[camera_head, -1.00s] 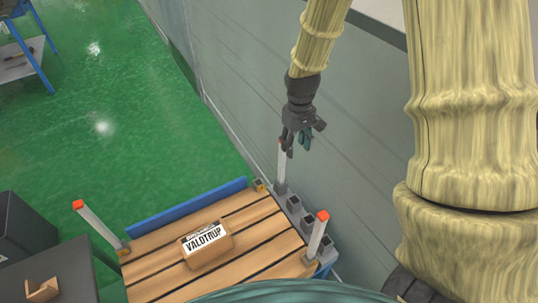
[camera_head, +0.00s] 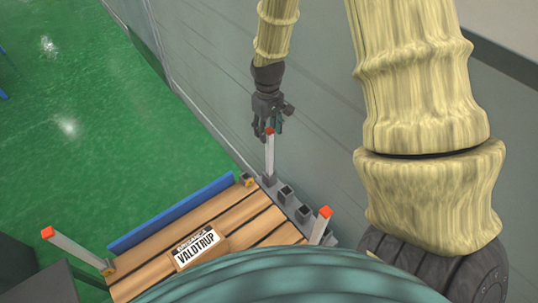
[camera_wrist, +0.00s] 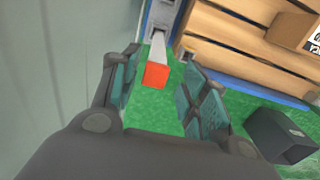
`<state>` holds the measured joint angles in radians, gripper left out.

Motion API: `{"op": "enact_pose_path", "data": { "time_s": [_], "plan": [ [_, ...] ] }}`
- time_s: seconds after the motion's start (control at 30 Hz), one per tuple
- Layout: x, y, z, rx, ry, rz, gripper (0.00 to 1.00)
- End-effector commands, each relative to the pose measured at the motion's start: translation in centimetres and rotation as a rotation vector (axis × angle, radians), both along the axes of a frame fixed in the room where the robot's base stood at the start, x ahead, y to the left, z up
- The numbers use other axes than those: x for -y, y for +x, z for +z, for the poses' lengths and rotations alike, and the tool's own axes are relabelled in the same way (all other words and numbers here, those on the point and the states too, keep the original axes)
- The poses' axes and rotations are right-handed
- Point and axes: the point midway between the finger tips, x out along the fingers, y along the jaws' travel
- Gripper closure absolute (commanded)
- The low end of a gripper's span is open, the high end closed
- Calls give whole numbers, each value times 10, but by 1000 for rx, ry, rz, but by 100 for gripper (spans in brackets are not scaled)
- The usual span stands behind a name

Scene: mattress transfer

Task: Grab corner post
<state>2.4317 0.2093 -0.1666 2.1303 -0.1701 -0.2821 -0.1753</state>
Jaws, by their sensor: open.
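A white corner post (camera_head: 269,155) with an orange-red tip stands upright in a grey socket beside the wooden platform, close to the wall. My gripper (camera_head: 268,128) is above it in the head view, with the fingers at about the height of its tip. In the wrist view the post's orange tip (camera_wrist: 155,75) shows between and beyond my open, teal-padded fingers (camera_wrist: 162,95), nearer the left finger. Nothing is held. Two more posts with orange tips stand at the platform, one at the left (camera_head: 75,250) and one at the right (camera_head: 321,224).
The slatted wooden platform (camera_head: 228,218) carries a cardboard box labelled VALDTRUP (camera_head: 199,250). Several empty grey sockets (camera_head: 286,193) line its right side. The grey wall (camera_head: 210,75) is close to my arm. Green floor (camera_head: 80,130) lies open at the left.

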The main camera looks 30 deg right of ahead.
Motion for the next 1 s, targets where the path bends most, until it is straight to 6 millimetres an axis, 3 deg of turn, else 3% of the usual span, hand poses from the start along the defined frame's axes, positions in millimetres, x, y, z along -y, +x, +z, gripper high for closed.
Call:
{"op": "enact_pose_path", "data": {
  "time_s": [0.17,0.5,0.9,0.93,1.0],
  "plan": [
    [1,0,-9,0,0,1,55],
    [5,0,-44,-1,0,2,55],
    [5,0,-53,0,0,2,55],
    [5,0,-53,0,0,2,57],
    [5,0,-53,0,0,2,70]
  ]
}}
